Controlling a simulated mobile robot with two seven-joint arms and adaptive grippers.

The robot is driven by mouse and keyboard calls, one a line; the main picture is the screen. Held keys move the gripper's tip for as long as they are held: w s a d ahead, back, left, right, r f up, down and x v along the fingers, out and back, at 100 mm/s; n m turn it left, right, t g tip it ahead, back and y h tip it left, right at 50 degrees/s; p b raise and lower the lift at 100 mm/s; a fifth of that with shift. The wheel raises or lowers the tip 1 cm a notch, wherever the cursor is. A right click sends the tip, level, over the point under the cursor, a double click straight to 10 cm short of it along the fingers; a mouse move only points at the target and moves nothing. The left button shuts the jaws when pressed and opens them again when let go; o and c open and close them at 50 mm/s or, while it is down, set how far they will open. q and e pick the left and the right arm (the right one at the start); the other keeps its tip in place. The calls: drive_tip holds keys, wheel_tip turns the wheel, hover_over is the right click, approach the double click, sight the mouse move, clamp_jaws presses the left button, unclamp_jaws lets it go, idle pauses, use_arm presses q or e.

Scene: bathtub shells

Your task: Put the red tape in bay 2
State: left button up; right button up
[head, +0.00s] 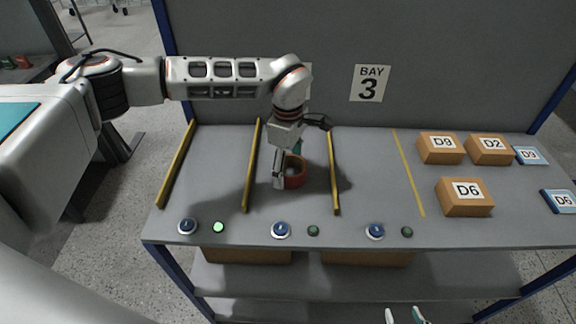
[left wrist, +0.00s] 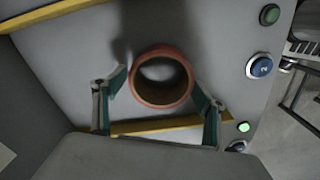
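The red tape (head: 297,172) is a reddish-orange ring on the grey bench, in the bay between the second and third yellow dividers from the left. It also shows in the left wrist view (left wrist: 163,103), lying flat as a ring. My left gripper (head: 287,172) is low at the tape's left side in the head view and hides part of it. In the left wrist view its two teal-padded fingers (left wrist: 159,80) are apart, one on each side of the tape and not closed on it. My right gripper (head: 405,316) shows only its fingertips, apart and empty, at the bottom edge.
Yellow dividers (head: 334,175) separate the bays. A BAY 3 sign (head: 370,83) is on the back panel; my arm covers the panel left of it. Blue buttons (head: 281,230) line the front edge; the leftmost lamp (head: 218,227) glows green. Cardboard boxes (head: 464,196) stand right.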

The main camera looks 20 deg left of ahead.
use_arm(q)
wheel_tip(320, 180, up, 12)
drive_tip(key=shift+r+b, duration=0.15)
drive_tip(key=shift+b, duration=0.2)
idle(0.6)
